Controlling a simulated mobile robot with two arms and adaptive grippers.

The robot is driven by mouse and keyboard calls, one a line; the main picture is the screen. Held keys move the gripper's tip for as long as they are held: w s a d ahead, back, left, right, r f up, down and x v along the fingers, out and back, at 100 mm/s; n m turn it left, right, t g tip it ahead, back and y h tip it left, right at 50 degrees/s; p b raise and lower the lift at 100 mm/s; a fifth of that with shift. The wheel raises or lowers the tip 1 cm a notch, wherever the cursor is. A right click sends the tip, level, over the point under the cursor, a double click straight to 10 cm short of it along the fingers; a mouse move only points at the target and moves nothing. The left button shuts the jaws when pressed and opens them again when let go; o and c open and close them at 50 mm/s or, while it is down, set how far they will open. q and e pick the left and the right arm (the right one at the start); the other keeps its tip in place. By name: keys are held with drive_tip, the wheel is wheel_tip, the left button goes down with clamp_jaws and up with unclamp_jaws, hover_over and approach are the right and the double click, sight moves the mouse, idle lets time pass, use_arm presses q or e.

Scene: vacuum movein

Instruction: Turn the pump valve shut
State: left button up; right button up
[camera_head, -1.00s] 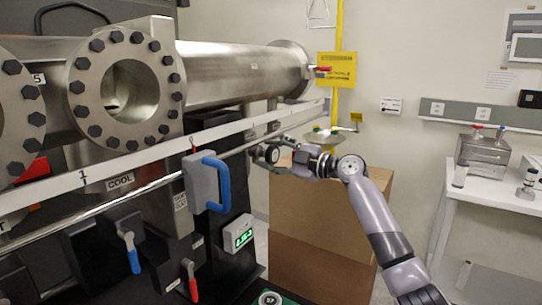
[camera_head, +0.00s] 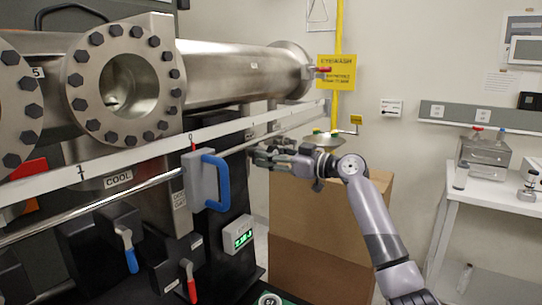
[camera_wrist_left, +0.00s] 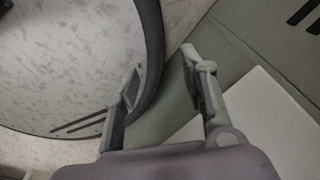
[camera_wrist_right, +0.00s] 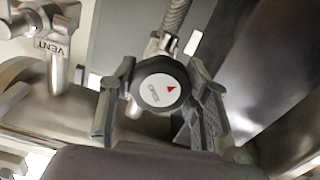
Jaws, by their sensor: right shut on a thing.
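A black round valve knob (camera_wrist_right: 159,88) with a white face and a red arrow shows in the right wrist view, on a metal fitting. The small print on its face is hard to read. My right gripper (camera_wrist_right: 160,95) has one finger on each side of the knob and is shut on it. In the head view my right gripper (camera_head: 272,158) is at the far end of the machine's rail, where the knob is hidden by the fingers. My left gripper (camera_wrist_left: 163,85) is open and empty, and shows only in the left wrist view.
A valve tagged VENT (camera_wrist_right: 57,45) and a braided hose (camera_wrist_right: 174,22) are near the knob. A cardboard box (camera_head: 330,225) stands below my right arm. The large steel chamber (camera_head: 240,72) and white rail (camera_head: 130,157) are at left; a white table (camera_head: 490,187) is at right.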

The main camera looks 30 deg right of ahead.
drive_tip(key=m+p, duration=0.1)
drive_tip(key=m, duration=0.2)
drive_tip(key=shift+m, duration=0.4)
drive_tip(key=m+p, duration=0.1)
drive_tip(key=m, duration=0.2)
drive_tip(key=shift+r+m, duration=0.1)
drive_tip(key=shift+m, duration=0.2)
drive_tip(key=m+p, duration=0.2)
drive_tip(key=m, duration=0.1)
drive_tip(key=shift+m, duration=0.4)
drive_tip(key=m+p, duration=0.2)
drive_tip(key=shift+r+m, duration=0.1)
drive_tip(key=shift+m, duration=0.3)
drive_tip(key=m+p, duration=0.5)
drive_tip(key=m, duration=0.1)
drive_tip(key=m+p, duration=0.4)
drive_tip(key=m, duration=0.1)
drive_tip(key=shift+m+p, duration=0.65)
drive_tip(key=shift+m, duration=0.15)
drive_tip(key=shift+f, duration=0.25)
drive_tip(key=o, duration=1.2)
